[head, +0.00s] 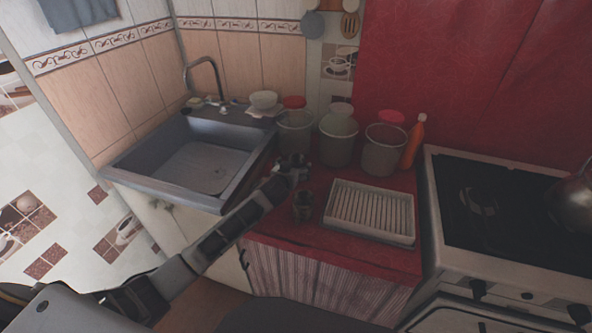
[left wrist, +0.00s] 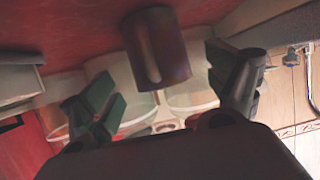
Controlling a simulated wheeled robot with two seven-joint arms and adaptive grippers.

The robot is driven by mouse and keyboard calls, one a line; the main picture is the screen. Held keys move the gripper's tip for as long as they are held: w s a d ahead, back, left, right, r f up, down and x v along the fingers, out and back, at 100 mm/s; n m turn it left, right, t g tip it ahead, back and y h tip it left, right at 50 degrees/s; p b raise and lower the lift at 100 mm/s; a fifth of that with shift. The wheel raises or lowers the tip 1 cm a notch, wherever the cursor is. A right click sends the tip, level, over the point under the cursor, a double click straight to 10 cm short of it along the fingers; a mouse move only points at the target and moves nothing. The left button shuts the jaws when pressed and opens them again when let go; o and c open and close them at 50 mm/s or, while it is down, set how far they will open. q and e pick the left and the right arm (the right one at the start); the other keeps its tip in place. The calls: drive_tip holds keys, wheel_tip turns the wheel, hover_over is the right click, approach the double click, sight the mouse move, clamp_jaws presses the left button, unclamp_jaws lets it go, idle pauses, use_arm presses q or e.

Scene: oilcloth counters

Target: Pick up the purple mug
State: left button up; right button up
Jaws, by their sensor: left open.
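The purple mug (head: 303,207) is small and dark in the head view. It stands on the red counter (head: 285,232), just left of the white rack. In the left wrist view the mug (left wrist: 170,50) looks dark purple-brown, with its handle towards the camera. My left gripper (head: 291,168) is open and empty, just behind the mug in the head view. In the left wrist view the mug shows between its two spread fingers, beyond them; I see no contact. My right gripper is in neither view.
A white slatted rack (head: 370,238) lies right of the mug. Several clear containers, such as the middle one (head: 338,148), line the back, beside an orange bottle (head: 414,142). A sink (head: 128,168) is at left, a stove (head: 450,252) at right. The counter's front strip is clear.

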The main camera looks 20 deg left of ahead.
sight(294, 166)
use_arm(q)
drive_tip(key=shift+x, duration=2.05)
drive_tip(key=shift+c, duration=0.4)
drive_tip(key=c, duration=1.3)
